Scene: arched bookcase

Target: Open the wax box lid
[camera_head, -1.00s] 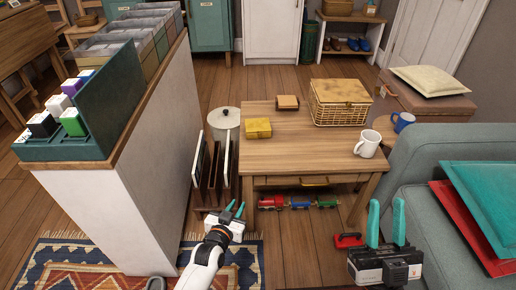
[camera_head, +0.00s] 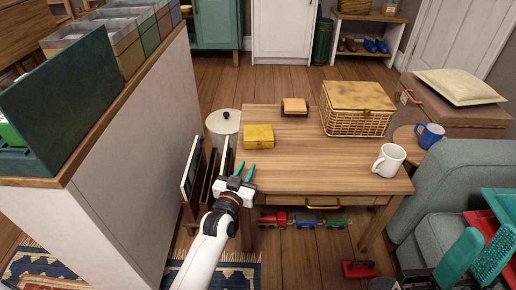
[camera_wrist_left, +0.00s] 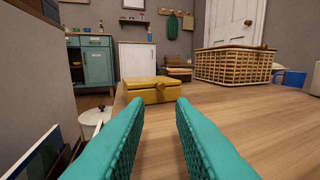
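The small yellow box (camera_head: 259,136), which looks like the wax box, sits on the left part of the wooden table with its lid shut. In the left wrist view the yellow box (camera_wrist_left: 153,90) is straight ahead, its clasp facing me. My left gripper (camera_head: 244,171) is open and empty at the table's front left edge, short of the box. Its teal fingers (camera_wrist_left: 150,125) are apart with nothing between them. My right gripper (camera_head: 478,250) is at the lower right by the sofa, its fingers apart and empty.
The table (camera_head: 310,168) also holds a wicker basket (camera_head: 357,108), a small wooden box (camera_head: 294,107) and a white mug (camera_head: 389,160). A blue mug (camera_head: 429,135) stands on a side table. Upright panels (camera_head: 193,170) and a white shelf unit (camera_head: 110,190) stand left. The table's middle is clear.

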